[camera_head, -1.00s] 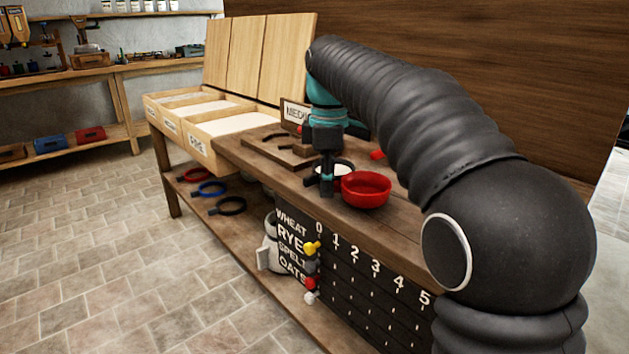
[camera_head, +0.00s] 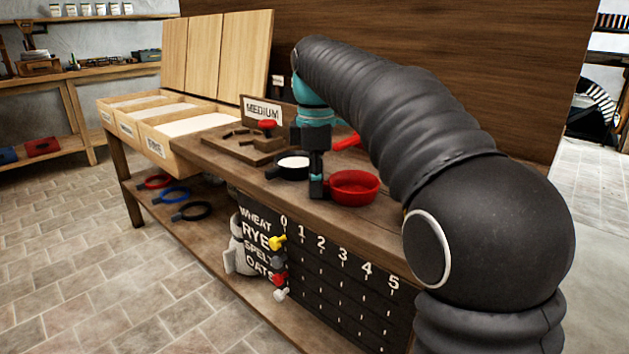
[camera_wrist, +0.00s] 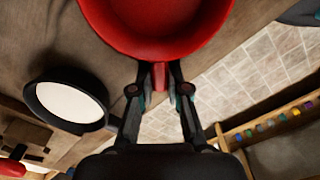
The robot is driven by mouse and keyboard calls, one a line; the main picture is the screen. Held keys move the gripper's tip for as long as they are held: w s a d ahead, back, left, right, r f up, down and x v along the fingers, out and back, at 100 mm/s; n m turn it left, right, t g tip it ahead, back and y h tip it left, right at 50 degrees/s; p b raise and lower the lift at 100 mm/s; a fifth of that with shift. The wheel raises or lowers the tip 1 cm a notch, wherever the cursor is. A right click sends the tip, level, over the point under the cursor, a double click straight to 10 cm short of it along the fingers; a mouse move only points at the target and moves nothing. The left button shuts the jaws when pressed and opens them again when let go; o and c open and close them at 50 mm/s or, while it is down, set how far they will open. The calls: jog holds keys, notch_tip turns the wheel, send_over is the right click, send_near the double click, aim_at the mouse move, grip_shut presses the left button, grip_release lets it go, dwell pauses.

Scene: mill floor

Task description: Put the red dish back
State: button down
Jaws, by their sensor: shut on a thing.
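The red dish (camera_head: 354,187) is a round bowl, upright at the bench's front edge in the head view. It fills the top of the wrist view (camera_wrist: 155,40). My gripper (camera_head: 317,188) is at its left side. In the wrist view my gripper (camera_wrist: 160,88) is shut on the dish's short red handle. I cannot tell whether the dish touches the bench top. A black dish (camera_head: 292,175) with white contents stands to its left, apart from it.
The wooden bench (camera_head: 240,173) carries a wooden stand (camera_head: 247,150) with cut-outs, a MEDIUM sign (camera_head: 262,112) and sloped bins (camera_head: 155,143). A red item (camera_head: 347,141) lies behind my gripper. Coloured rings (camera_head: 190,211) lie on the lower shelf. A numbered peg board (camera_head: 340,262) hangs in front.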

dwell(0.4)
jog(key=c, duration=1.1)
grip_release()
